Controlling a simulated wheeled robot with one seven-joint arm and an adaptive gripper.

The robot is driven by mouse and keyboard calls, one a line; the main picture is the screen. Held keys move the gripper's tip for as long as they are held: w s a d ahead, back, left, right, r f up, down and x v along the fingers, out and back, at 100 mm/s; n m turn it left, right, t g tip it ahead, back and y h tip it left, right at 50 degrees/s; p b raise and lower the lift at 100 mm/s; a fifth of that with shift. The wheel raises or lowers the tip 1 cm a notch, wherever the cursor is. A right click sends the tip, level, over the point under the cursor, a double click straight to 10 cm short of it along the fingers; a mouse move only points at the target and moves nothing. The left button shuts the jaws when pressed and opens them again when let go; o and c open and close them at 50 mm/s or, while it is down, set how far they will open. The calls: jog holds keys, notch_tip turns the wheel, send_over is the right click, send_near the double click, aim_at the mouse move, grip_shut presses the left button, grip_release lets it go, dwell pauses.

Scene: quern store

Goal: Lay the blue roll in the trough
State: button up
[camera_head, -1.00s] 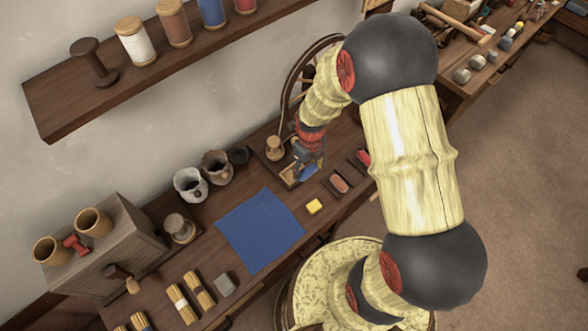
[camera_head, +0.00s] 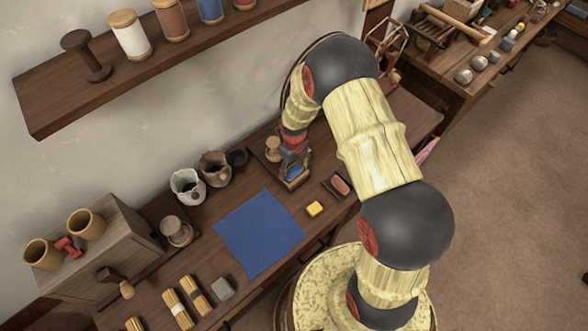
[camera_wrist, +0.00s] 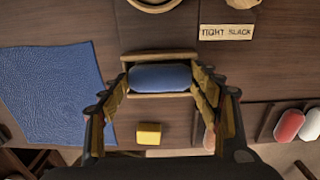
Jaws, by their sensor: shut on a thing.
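The blue roll (camera_wrist: 160,77) lies crosswise between the fingers of my gripper (camera_wrist: 162,80), which is shut on its two ends. In the wrist view the wooden trough (camera_wrist: 158,55) shows directly below the roll, one long wall above it and one below it in the picture. The roll is lined up with the trough; I cannot tell whether it touches the bottom. In the head view the blue roll (camera_head: 294,170) is under my gripper (camera_head: 293,166), over the trough (camera_head: 297,184), and partly hidden by the fingers.
A yellow block (camera_head: 315,208) and a blue cloth (camera_head: 258,233) lie nearby. A tray with a reddish roll (camera_head: 340,185) is to the right. Cups (camera_head: 188,186) stand to the left. A "TIGHT SLACK" label (camera_wrist: 226,32) lies near the trough. A shelf (camera_head: 150,65) hangs above.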

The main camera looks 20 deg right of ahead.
jog(key=shift+f, duration=0.1)
jog(key=o, duration=1)
